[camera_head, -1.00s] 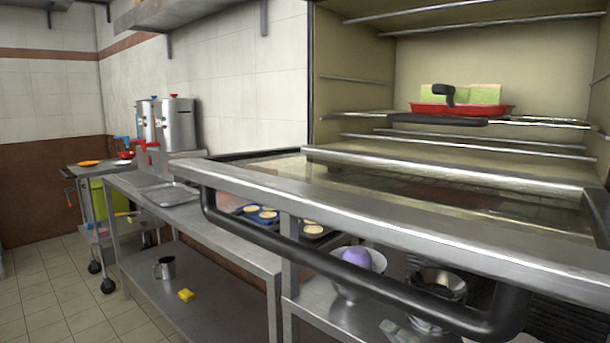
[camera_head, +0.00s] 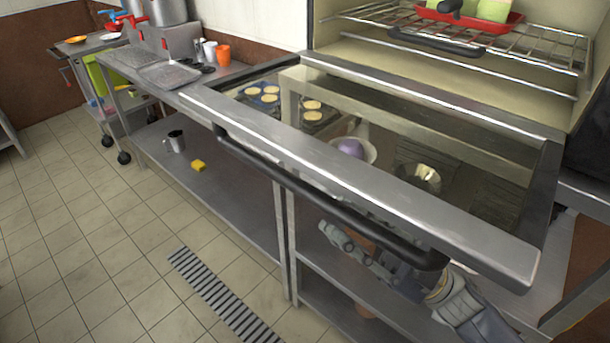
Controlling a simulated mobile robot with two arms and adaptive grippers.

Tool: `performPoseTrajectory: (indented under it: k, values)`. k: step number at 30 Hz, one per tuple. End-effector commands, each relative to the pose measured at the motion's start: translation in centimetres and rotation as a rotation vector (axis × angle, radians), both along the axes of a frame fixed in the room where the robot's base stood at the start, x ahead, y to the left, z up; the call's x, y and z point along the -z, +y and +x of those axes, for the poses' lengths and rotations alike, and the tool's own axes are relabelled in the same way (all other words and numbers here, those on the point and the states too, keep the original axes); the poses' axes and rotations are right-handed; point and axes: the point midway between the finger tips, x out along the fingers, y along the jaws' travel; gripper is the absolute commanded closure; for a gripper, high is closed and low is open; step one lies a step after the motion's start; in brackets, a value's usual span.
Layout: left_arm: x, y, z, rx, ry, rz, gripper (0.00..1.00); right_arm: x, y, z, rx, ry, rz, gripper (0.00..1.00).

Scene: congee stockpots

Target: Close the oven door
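The oven door (camera_head: 365,168) is open and lies about level, with its glass panel facing up. Its black bar handle (camera_head: 318,204) runs along the front edge. The oven (camera_head: 455,72) behind it is open, with wire racks inside. My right gripper (camera_head: 333,236) is low in front of the door, beyond and below the handle in the picture, with its arm coming from the lower right. The handle and door edge partly cover that arm. I see no clear contact with the door, and the finger opening is too small to judge. My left gripper is out of view.
A red tray (camera_head: 470,16) with green pieces sits on the oven rack (camera_head: 520,44). A steel table (camera_head: 235,215) with a lower shelf stands left of the door, holding a metal mug (camera_head: 175,141) and yellow sponge (camera_head: 198,165). The tiled floor (camera_head: 110,260) at left is clear.

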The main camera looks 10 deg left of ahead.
Motion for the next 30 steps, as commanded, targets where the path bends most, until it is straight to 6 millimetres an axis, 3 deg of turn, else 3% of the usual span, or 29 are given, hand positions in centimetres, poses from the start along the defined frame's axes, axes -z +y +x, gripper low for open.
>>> performPoseTrajectory:
  k: [3,12,24,25,28,30]
  values:
    - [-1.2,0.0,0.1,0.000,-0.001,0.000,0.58,-2.0,2.0,0.0,-0.003,-0.002,0.004,0.74]
    - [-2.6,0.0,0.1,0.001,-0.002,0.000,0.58,-4.5,5.6,0.2,0.001,-0.001,0.001,0.74]
    - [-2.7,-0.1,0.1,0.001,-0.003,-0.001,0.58,-4.8,6.4,0.3,0.001,0.000,-0.001,0.74]
    - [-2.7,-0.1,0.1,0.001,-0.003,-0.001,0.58,-4.8,6.4,0.3,0.001,0.000,-0.001,0.77]
    - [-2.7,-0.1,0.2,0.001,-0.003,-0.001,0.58,-4.8,6.3,0.3,0.000,0.000,0.000,0.99]
    - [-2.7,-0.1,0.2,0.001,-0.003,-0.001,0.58,-4.8,6.3,0.3,0.001,-0.001,0.000,1.00]
